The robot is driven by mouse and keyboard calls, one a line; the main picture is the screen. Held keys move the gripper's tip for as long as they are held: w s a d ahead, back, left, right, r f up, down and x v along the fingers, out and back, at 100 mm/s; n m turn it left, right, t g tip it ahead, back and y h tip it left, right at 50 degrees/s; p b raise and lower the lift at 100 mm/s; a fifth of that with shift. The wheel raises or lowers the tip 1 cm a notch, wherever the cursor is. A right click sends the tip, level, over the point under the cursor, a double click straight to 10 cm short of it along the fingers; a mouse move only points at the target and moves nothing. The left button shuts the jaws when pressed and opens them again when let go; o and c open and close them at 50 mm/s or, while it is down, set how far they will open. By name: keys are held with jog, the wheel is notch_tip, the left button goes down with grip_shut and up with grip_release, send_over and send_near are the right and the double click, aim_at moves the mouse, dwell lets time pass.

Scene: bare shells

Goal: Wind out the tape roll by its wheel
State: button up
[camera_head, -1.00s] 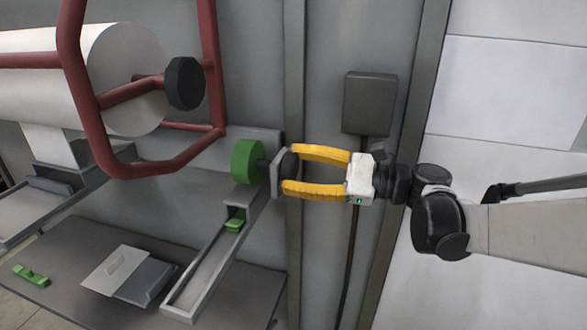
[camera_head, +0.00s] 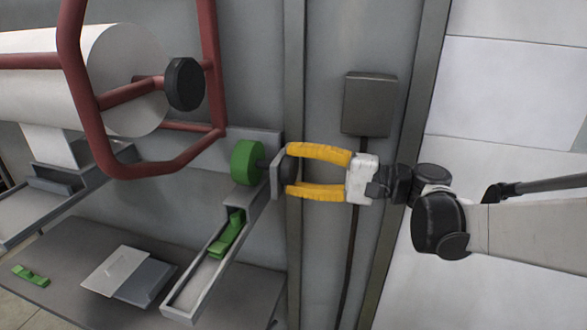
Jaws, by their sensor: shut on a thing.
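The green tape roll (camera_head: 246,162) sits on a short shaft in a grey bracket on the wall. A dark round wheel (camera_head: 286,170) is on the right side of the bracket, in line with the roll. My gripper (camera_head: 291,170) comes from the right with its two yellow fingers above and below the wheel and is shut on it; the fingers partly hide it. A green strip (camera_head: 228,238) with a raised piece lies in the upper part of the sloping grey chute (camera_head: 190,287) below the roll.
A red tube frame (camera_head: 150,168) with a dark knob and a large white roll (camera_head: 125,75) stand at the upper left. A table (camera_head: 85,295) below bears a grey box and a small green piece (camera_head: 30,275). A grey wall box (camera_head: 369,104) with a cable is above my gripper.

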jog(key=n, duration=0.6)
jog(key=shift+n, duration=0.3)
jog(key=n, duration=0.6)
jog(key=shift+n, duration=0.4)
jog(key=o, duration=1.2)
jog(key=v, duration=1.2)
